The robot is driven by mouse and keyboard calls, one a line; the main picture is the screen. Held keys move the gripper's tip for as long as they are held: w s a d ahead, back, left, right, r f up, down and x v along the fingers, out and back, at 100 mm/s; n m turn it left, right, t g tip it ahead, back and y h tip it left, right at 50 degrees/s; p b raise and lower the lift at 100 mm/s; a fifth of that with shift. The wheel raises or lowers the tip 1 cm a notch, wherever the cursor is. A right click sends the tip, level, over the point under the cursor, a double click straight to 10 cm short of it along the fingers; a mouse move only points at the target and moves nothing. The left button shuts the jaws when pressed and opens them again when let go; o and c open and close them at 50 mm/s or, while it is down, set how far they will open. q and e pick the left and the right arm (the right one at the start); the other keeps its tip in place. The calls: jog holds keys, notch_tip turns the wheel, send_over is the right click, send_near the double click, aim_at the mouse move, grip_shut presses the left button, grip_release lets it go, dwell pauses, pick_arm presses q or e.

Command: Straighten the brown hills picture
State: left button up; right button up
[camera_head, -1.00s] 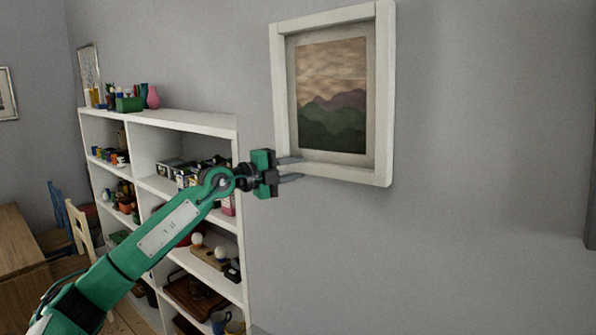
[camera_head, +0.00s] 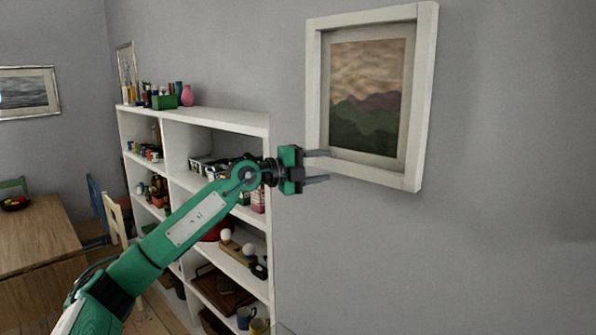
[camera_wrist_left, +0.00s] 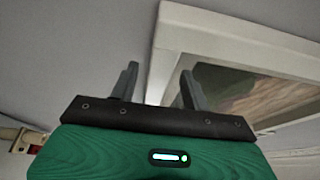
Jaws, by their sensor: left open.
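The brown hills picture (camera_head: 368,95) hangs on the grey wall in a thick white frame (camera_head: 427,95). It shows a brown sky over purple and green hills. Its sides lean a little in the head view; I cannot tell how much is tilt and how much is perspective. My left gripper (camera_head: 326,166) is open and empty at the frame's lower left corner, overlapping it in the head view. In the left wrist view, the white frame (camera_wrist_left: 205,42) shows beyond the two fingers (camera_wrist_left: 160,72). I cannot tell whether they touch it. My right gripper is not in view.
A white shelf unit (camera_head: 215,117) filled with small items stands left of the picture, behind my left arm. A wooden table (camera_head: 35,232) and chairs are at far left. Another framed picture (camera_head: 28,92) hangs there. The wall to the right is bare.

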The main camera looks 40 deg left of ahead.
pick_arm(q)
jog(key=b+v, duration=1.1)
jog(key=v, duration=0.2)
jog(key=shift+s, duration=0.1)
dwell(0.5)
